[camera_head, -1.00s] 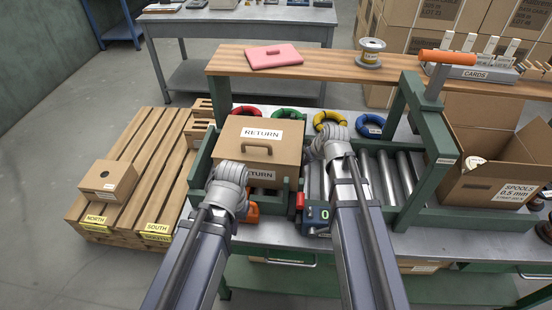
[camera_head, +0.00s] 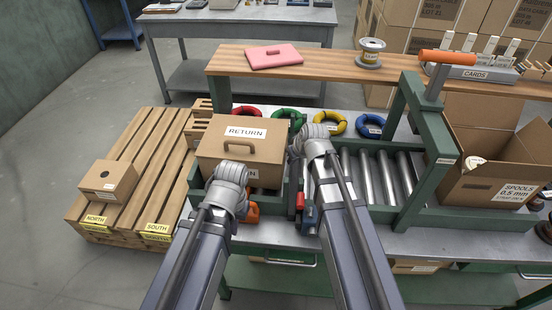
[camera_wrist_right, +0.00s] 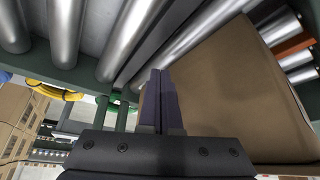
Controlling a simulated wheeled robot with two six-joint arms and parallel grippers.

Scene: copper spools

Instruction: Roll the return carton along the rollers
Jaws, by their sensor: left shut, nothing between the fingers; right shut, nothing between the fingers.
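The return carton (camera_head: 243,139) is a brown box with a handle and RETURN labels, at the left end of the roller track (camera_head: 375,175). My right gripper (camera_head: 313,135) is shut and empty, beside the carton's right side. In the right wrist view its closed fingers (camera_wrist_right: 160,98) lie against or very near the carton's brown side (camera_wrist_right: 230,95); contact is not certain. My left gripper (camera_head: 232,172) is shut and empty in front of the carton's lower front, hiding part of the lower label.
A green frame post (camera_head: 432,130) stands over the rollers on the right. An open spools carton (camera_head: 490,165) is beyond it. Coloured wire coils (camera_head: 288,114) lie behind the track. A wooden shelf (camera_head: 320,62) runs behind. A pallet (camera_head: 130,160) stands at left.

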